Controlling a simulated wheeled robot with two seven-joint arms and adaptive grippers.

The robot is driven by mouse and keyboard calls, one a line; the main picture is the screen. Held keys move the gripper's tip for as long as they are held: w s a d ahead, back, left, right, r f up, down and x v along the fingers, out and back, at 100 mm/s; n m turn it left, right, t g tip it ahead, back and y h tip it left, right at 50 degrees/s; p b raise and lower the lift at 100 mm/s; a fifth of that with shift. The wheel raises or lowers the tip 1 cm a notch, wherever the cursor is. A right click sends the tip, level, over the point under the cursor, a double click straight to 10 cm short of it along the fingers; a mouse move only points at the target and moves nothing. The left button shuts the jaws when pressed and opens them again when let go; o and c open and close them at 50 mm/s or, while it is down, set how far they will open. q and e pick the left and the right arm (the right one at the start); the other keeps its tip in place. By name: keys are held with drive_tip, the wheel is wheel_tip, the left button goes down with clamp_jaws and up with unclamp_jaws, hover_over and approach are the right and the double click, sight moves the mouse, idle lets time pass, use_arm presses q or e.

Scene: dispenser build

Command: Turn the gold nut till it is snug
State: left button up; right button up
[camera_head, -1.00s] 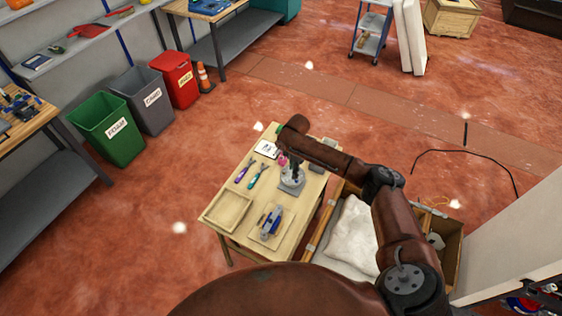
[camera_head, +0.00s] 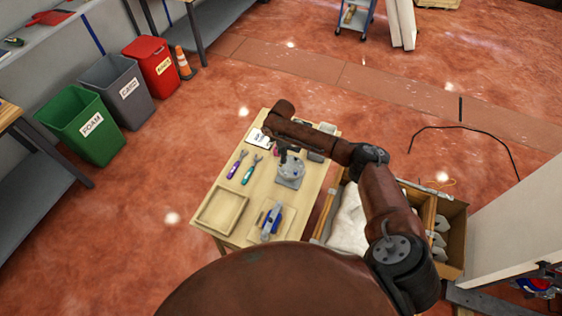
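A grey round dispenser part (camera_head: 291,172) stands on a grey square base on the wooden worktable (camera_head: 238,232). I cannot make out the gold nut; it is too small or hidden by my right arm. My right arm reaches over the table from the right, and my dark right gripper (camera_head: 283,155) hangs down just beyond and left of the grey part's top. The fingers are too small and covered to show whether they are open or touching anything. My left gripper is not in view.
A purple-handled tool (camera_head: 236,163) and a teal-handled tool (camera_head: 251,170) lie left of the dispenser. An empty wooden tray (camera_head: 203,222) and a blue tool (camera_head: 272,220) are at the near side. A crate with white padding (camera_head: 345,225) stands right of the table.

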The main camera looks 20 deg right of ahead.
drive_tip(key=shift+a+f, duration=0.15)
drive_tip(key=shift+f, duration=2.8)
drive_tip(key=shift+c, duration=0.2)
clamp_jaws()
